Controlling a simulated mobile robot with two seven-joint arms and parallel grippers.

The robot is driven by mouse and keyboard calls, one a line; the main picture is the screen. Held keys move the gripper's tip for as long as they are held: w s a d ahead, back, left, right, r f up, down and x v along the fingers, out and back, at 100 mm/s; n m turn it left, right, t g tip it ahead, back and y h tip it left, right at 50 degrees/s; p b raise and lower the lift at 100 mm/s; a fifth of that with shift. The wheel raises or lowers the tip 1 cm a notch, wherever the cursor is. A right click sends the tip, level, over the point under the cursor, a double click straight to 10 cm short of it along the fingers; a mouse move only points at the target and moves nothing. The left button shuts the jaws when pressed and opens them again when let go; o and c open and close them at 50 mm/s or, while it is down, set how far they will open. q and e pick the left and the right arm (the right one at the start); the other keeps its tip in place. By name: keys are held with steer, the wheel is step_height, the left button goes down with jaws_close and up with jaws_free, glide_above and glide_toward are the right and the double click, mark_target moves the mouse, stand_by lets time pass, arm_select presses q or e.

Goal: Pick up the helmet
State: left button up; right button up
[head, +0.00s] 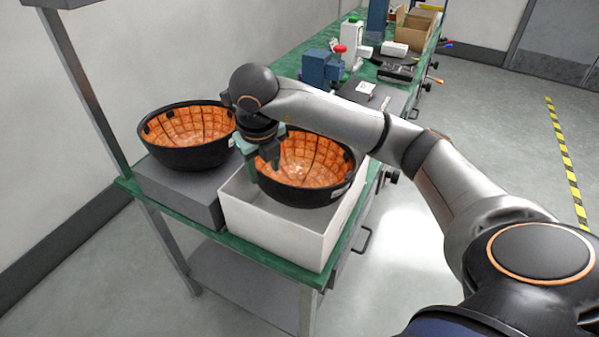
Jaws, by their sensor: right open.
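Two upturned black helmets with orange padded insides show in the head view. One helmet (190,127) rests on a grey block at the left end of the bench. The other helmet (312,165) sits in an open white box to its right. My right gripper (262,172) is open and points down at the left rim of the helmet in the box. Its fingers are at that rim; I cannot tell whether they touch it. My arm hides part of the far rim. My left gripper is not in view.
The white box (268,232) and grey block (180,192) stand close together on the green bench (213,233). A blue device (318,68), a bottle with a red cap (338,62) and a cardboard box (413,30) stand farther back. A grey post rises at the left.

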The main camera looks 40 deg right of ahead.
steer(key=x, duration=0.5)
steer(key=shift+w+a+f+p, duration=0.1)
steer(key=shift+w+p, duration=0.2)
steer(key=shift+p, duration=0.1)
jaws_close()
stand_by(1.0)
